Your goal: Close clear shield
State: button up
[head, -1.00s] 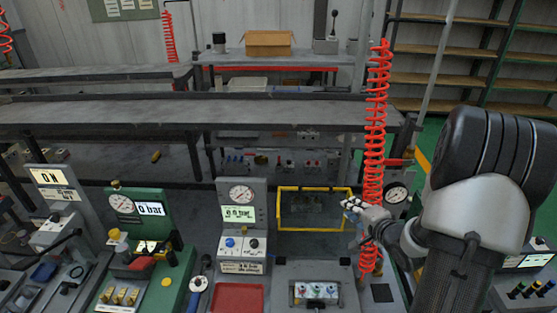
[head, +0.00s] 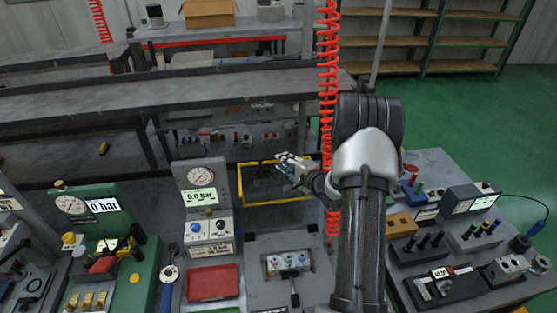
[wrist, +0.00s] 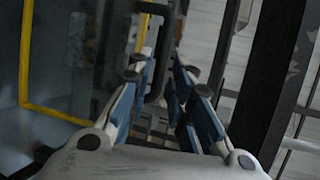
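The clear shield (head: 272,185) is a transparent panel in a yellow frame. The yellow frame (wrist: 26,60) runs down the left of the wrist view.
A gauge panel (head: 205,200) and red tray (head: 212,282) stand left of the valve block. A red coiled hose (head: 328,60) hangs close behind my arm. A bench with fixtures (head: 460,240) is at the right.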

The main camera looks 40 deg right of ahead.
jog(key=shift+x, duration=2.35)
grip_shut()
